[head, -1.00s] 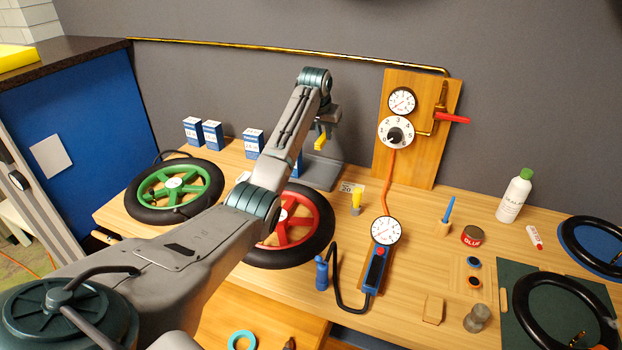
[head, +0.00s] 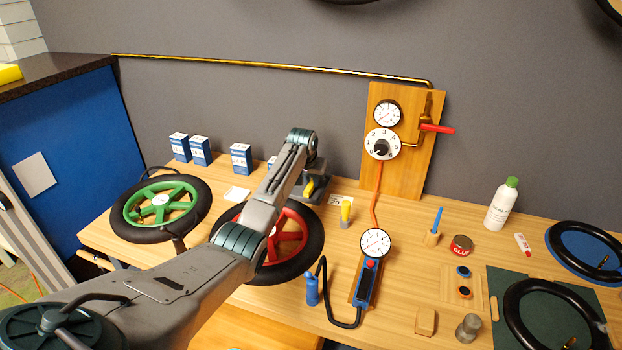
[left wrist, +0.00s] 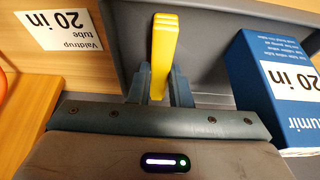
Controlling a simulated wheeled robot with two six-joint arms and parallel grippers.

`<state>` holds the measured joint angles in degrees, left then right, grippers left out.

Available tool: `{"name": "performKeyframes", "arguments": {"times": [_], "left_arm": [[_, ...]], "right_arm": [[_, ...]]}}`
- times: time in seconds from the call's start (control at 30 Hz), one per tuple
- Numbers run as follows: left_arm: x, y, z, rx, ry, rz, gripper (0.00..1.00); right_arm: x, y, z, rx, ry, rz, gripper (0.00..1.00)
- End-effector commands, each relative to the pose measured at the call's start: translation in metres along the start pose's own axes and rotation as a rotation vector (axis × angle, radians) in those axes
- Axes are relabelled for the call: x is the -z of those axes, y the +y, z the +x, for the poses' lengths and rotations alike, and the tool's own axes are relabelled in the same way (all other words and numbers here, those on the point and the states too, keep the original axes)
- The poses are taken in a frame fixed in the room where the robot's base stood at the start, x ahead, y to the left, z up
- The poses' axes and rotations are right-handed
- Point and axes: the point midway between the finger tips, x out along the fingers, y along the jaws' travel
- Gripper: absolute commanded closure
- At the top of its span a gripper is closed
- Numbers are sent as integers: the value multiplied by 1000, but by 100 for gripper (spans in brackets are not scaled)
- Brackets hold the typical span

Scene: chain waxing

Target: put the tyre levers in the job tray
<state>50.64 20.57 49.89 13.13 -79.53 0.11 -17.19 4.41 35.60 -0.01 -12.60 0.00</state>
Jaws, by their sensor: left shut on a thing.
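My left gripper (head: 309,178) is shut on a yellow tyre lever (head: 308,188). In the left wrist view the yellow lever piece (left wrist: 162,48) stands between the fingers of my left gripper (left wrist: 160,88). I cannot tell whether it is one lever or more stacked together. The grey job tray (head: 321,187) is at the back of the bench, and the lever is over or inside it; contact with its floor is unclear. The tray also shows behind the lever in the left wrist view (left wrist: 212,50). My right gripper is not in view.
Blue tube boxes (head: 241,158) stand along the wall, one (left wrist: 275,85) close beside the tray. A red wheel (head: 290,240) lies in front, partly under my left arm. A yellow-topped item (head: 346,212) and a gauge pump (head: 369,270) stand to the right.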

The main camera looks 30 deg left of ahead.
Motion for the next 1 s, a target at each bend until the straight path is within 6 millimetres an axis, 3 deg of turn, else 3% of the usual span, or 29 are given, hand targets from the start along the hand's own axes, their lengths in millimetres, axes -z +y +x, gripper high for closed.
{"name": "performKeyframes", "arguments": {"times": [0.33,0.37,0.43,0.47,0.8,1.0], "left_arm": [[-2,0,4,0,0,0,100],[-1,0,3,0,0,0,77],[-1,0,3,0,0,0,63],[-1,0,3,0,0,0,61],[0,0,0,0,1,0,61],[0,-1,-23,1,4,0,61]], "right_arm": [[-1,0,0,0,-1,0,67],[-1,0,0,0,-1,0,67],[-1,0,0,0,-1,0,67],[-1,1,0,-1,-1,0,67],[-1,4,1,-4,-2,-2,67],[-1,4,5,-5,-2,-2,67]]}}
